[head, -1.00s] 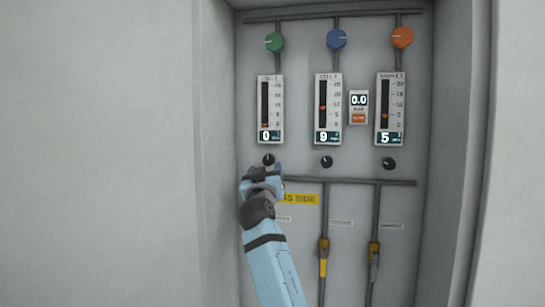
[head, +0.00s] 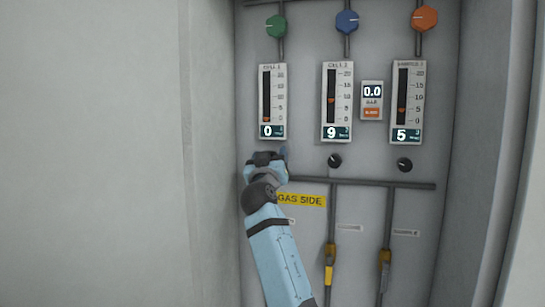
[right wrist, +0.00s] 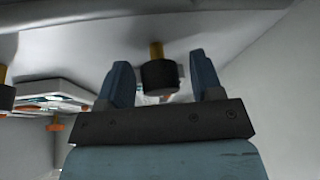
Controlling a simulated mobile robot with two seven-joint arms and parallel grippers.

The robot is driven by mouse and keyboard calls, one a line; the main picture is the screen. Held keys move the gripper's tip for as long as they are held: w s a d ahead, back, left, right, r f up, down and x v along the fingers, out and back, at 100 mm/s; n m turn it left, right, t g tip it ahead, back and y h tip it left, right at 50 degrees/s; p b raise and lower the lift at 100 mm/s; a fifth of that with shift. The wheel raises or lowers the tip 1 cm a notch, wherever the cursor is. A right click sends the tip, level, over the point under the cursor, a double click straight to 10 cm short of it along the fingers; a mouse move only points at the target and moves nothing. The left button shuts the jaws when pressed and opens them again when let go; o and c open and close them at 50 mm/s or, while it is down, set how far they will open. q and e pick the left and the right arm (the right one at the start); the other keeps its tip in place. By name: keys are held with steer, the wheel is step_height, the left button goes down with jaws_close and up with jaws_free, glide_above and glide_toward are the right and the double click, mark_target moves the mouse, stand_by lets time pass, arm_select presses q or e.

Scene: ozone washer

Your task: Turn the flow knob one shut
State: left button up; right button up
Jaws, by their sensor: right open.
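My right gripper (head: 265,165) is at the panel just below the first flow gauge (head: 272,100), whose display reads 0 with its red marker near the bottom. The gripper hides the black flow knob one in the head view. In the right wrist view, a black knob (right wrist: 160,75) on a brass stem sits between the two spread blue fingers of the right gripper (right wrist: 163,82). Gaps show on both sides of the knob, so the fingers do not appear to grip it. My left gripper is not in view.
The second gauge (head: 337,102) reads 9 and the third (head: 407,102) reads 5. Their black knobs (head: 334,161) and (head: 404,165) are to the right. A dark pipe (head: 390,184) runs below, above the yellow label (head: 302,200). Recess walls flank the panel.

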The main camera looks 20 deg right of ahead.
steer(key=shift+a, duration=0.1)
steer(key=c, duration=0.9)
